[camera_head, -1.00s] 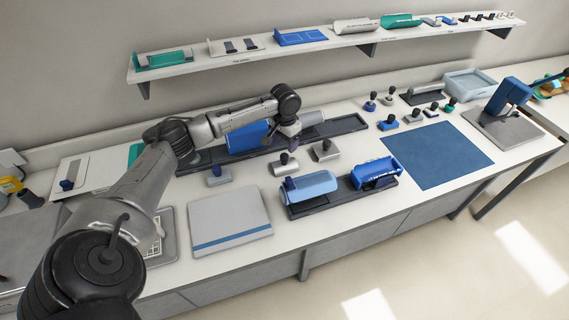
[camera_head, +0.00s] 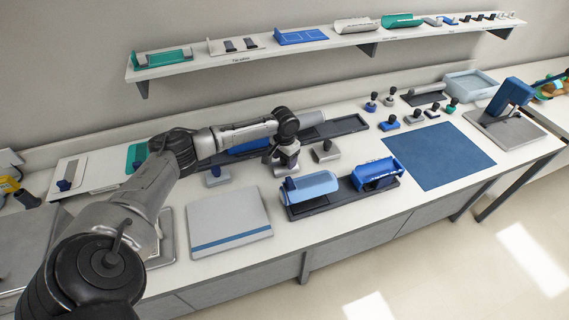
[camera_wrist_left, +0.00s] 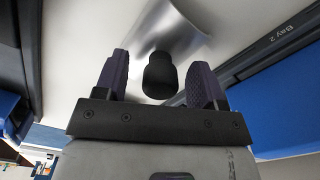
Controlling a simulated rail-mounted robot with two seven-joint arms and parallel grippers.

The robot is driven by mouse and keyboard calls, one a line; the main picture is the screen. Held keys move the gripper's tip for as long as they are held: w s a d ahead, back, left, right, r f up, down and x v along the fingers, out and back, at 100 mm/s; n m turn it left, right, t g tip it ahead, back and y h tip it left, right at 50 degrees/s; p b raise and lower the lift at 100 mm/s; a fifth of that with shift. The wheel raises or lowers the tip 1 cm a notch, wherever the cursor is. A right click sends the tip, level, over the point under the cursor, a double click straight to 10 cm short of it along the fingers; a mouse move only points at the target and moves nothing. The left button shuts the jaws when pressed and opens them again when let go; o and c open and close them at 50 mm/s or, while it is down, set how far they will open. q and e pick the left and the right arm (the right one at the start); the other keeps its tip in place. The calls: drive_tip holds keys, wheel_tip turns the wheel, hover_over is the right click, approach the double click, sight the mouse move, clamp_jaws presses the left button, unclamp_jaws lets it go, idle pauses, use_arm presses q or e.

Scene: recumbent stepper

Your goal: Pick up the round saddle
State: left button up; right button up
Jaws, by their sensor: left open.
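Three small grey pieces with black knobs stand on the white bench. I take the middle one (camera_head: 286,171) for the round saddle; its body shows as a curved, shiny grey surface in the left wrist view (camera_wrist_left: 172,28). Its black knob (camera_wrist_left: 159,76) stands between my spread purple-grey fingers there, with a gap on either side. My left gripper (camera_head: 284,156) is open, points down over this piece and hides its top in the head view. My right gripper is not in view.
Similar grey pieces stand close by at left (camera_head: 217,177) and right (camera_head: 325,152). A dark tray (camera_head: 345,125) runs behind. A dark tray with blue holders (camera_head: 340,199) lies in front, beside a grey folder (camera_head: 229,220). A blue mat (camera_head: 440,155) is bare.

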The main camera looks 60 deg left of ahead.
use_arm(q)
drive_tip(key=shift+r, duration=0.1)
clamp_jaws()
idle(0.4)
